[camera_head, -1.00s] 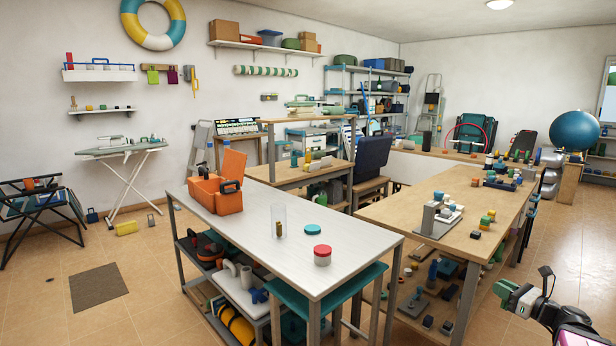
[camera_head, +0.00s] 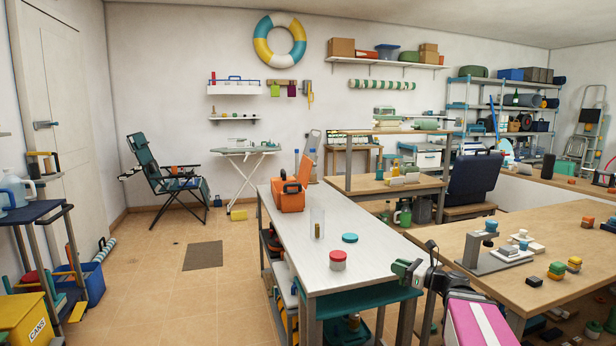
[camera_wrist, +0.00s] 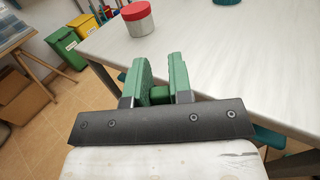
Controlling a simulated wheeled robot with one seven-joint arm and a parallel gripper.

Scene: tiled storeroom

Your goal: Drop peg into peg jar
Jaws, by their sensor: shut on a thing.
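My gripper (camera_wrist: 160,65) has two green fingers and is shut on a small green peg (camera_wrist: 160,95) between them. The gripper also shows in the head view (camera_head: 407,268), near the front right corner of the white table. A clear open jar (camera_head: 317,216) stands upright on that table, with a small brownish piece (camera_head: 317,231) at its bottom. A teal lid (camera_head: 349,238) lies flat to its right. The clear jar is not seen in the wrist view.
A jar with a red lid (camera_head: 338,262) stands nearer the front; it also shows in the wrist view (camera_wrist: 138,20). An orange toolbox (camera_head: 290,197) is at the back of the white table (camera_head: 290,225). A wooden table (camera_head: 550,235) stands to the right.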

